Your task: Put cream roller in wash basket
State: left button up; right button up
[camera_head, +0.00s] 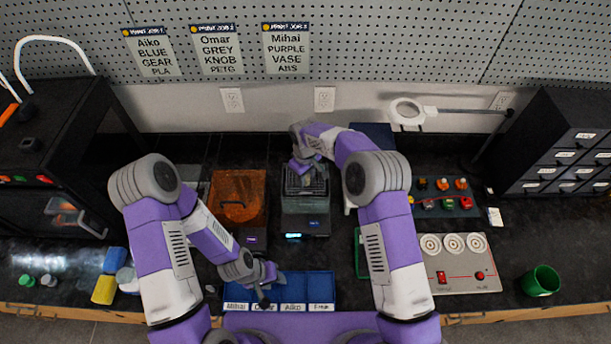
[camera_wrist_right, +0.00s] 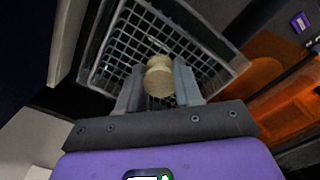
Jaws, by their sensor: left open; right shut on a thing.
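The cream roller (camera_wrist_right: 159,80) shows in the right wrist view, pinched between the two grey fingers of my right gripper (camera_wrist_right: 158,92). My right gripper is shut on it and holds it over the mesh wash basket (camera_wrist_right: 112,50). The basket's grid floor shows behind the roller. In the head view the basket (camera_head: 306,186) sits in a dark machine with a lit display, and my right gripper (camera_head: 303,165) is over its back part. The roller cannot be made out there. My left gripper (camera_head: 264,296) is open, low over the blue sorting tray.
The blue tray (camera_head: 320,284) has name labels along its front. An orange-lidded machine (camera_head: 238,196) stands left of the wash machine. A panel with round dials (camera_head: 455,265) and a green cup (camera_head: 540,281) are at the right.

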pick_arm(q)
jog(key=shift+f, duration=0.1)
pick_arm(e)
jog(key=shift+f, duration=0.15)
jog(key=o, duration=1)
notch_tip(320, 180, up, 12)
jog(key=shift+r, duration=0.2)
